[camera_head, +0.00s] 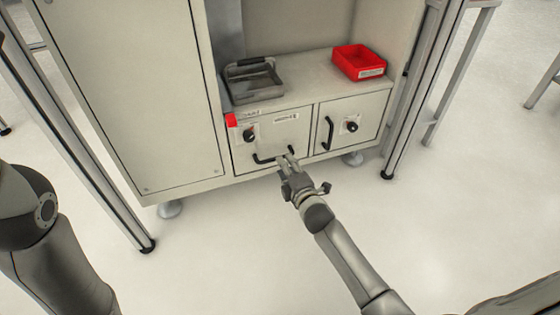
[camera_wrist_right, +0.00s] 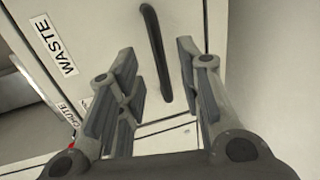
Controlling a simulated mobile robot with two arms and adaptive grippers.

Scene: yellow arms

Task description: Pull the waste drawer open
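The waste drawer (camera_head: 268,137) is the left white front in the cabinet's lower part. It looks closed, nearly flush with the front beside it. Its dark bar handle (camera_head: 264,161) runs along the lower edge. My right gripper (camera_head: 289,160) is in front of the handle's right part. In the right wrist view the fingers are open, with the handle (camera_wrist_right: 156,55) between them in the picture. No finger visibly touches it, and the remaining depth gap is hard to judge. A WASTE label (camera_wrist_right: 54,46) is beside the handle. My left gripper is out of view.
A right-hand front (camera_head: 345,140) has a vertical handle and a knob. A grey metal tray (camera_head: 236,97) and a red bin (camera_head: 358,63) stand on the ledge above. Metal posts (camera_head: 400,125) flank the cabinet. The floor in front is clear.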

